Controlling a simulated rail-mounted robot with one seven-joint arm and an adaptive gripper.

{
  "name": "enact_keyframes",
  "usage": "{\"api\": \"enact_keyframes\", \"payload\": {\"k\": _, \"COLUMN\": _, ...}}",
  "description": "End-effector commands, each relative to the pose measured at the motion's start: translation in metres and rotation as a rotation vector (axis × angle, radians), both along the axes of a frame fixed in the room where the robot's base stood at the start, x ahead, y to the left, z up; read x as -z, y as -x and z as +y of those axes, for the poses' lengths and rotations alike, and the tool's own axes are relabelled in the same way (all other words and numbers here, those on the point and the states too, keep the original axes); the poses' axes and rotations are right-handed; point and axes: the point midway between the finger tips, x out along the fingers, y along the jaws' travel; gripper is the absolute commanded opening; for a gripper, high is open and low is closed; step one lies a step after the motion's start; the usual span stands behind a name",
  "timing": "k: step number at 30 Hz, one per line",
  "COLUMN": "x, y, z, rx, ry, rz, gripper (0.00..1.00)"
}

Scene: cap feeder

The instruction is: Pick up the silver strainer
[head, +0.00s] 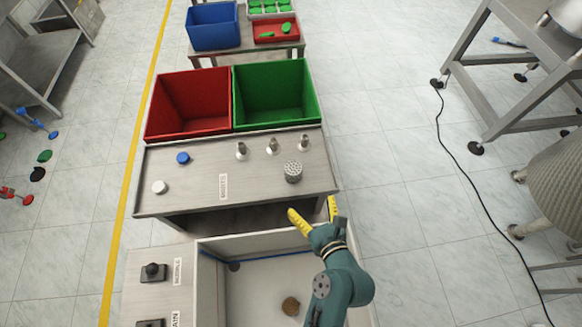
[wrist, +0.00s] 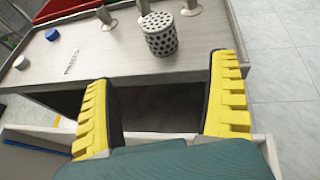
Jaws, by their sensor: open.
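The silver strainer (head: 293,172) is a short perforated metal cylinder. It stands upright on the right part of the grey metal table, near the front edge. In the wrist view the strainer (wrist: 159,34) is beyond my fingertips, a little left of the middle of the gap between them. My gripper (head: 315,212) has yellow fingers spread apart, with nothing between them. It is in front of the table's near edge, on the strainer's near side and apart from it. The fingers also show in the wrist view (wrist: 163,95).
Several metal nozzles (head: 272,146) stand just behind the strainer. A blue cap (head: 183,158) and a white cap (head: 160,187) lie on the table's left. A red bin (head: 160,100) and a green bin (head: 312,100) stand behind. A walled tray (head: 232,300) is in front.

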Motion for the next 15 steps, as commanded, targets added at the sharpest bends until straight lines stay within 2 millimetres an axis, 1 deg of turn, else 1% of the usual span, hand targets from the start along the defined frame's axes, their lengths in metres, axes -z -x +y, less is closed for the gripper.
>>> {"api": "enact_keyframes", "payload": {"k": 1, "x": 0.011, "y": -0.010, "z": 0.005, "rx": -0.007, "ry": 0.001, "rz": 0.000, "gripper": 0.90}}
{"api": "enact_keyframes", "payload": {"k": 9, "x": 0.036, "y": -0.067, "z": 0.027, "rx": -0.007, "ry": 0.002, "rz": -0.002, "gripper": 0.90}}
{"api": "enact_keyframes", "payload": {"k": 12, "x": 0.041, "y": -0.081, "z": 0.031, "rx": -0.006, "ry": 0.003, "rz": -0.001, "gripper": 0.90}}
{"api": "enact_keyframes", "payload": {"k": 15, "x": 0.042, "y": -0.089, "z": 0.034, "rx": -0.005, "ry": 0.003, "rz": -0.001, "gripper": 0.90}}
